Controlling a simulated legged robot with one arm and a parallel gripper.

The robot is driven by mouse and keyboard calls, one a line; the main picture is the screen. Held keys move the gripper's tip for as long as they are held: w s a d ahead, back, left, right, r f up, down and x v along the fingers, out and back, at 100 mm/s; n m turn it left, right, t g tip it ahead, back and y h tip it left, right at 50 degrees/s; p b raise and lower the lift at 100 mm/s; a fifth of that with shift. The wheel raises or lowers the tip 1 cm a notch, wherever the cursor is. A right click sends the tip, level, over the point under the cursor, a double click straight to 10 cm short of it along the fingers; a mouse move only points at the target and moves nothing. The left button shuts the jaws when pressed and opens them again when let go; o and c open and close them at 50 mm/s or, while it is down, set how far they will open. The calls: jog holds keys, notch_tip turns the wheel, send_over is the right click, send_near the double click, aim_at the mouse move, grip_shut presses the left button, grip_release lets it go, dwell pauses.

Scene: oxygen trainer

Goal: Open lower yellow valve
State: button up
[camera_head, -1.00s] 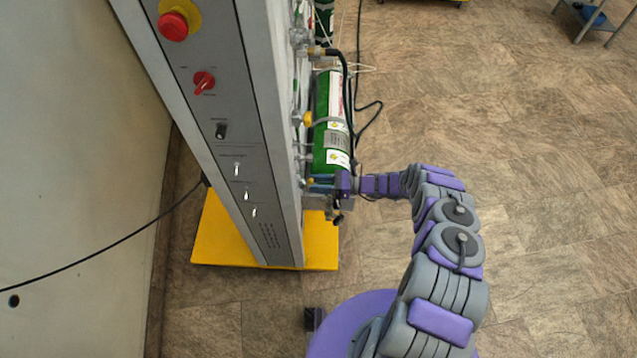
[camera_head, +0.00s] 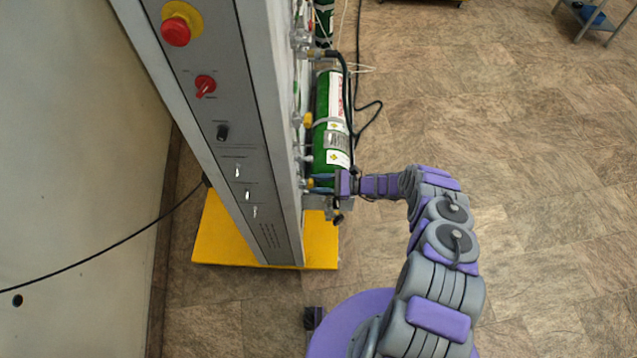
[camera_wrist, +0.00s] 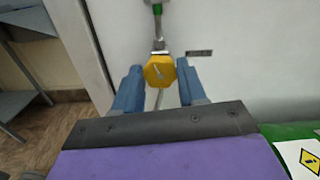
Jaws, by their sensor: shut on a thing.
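The lower yellow valve (camera_wrist: 158,70) is a faceted yellow knob on the white panel, with a metal fitting above it in the wrist view. My gripper (camera_wrist: 158,78) has one blue finger on each side of the knob and is shut on it. In the head view my gripper (camera_head: 324,184) reaches the side of the cabinet low down, beside the base of the green cylinder (camera_head: 330,110). There the fingers and wrist largely hide the lower valve. Another yellow valve (camera_head: 308,119) shows higher on the same side.
The grey cabinet (camera_head: 215,110) with switches and a red button (camera_head: 176,32) stands left of my arm on a yellow base (camera_head: 320,240). A black hose (camera_head: 347,85) runs by the cylinder.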

jog(key=n, duration=0.4)
jog(key=shift+f+n, duration=0.1)
jog(key=shift+n, duration=0.2)
dwell(0.3)
jog(key=o, duration=1.1)
jog(key=shift+c, duration=0.2)
jog(key=d+b, duration=0.3)
jog(key=d, duration=1.4)
jog(key=shift+s+d+b, duration=0.25)
jog(key=shift+b, duration=0.05)
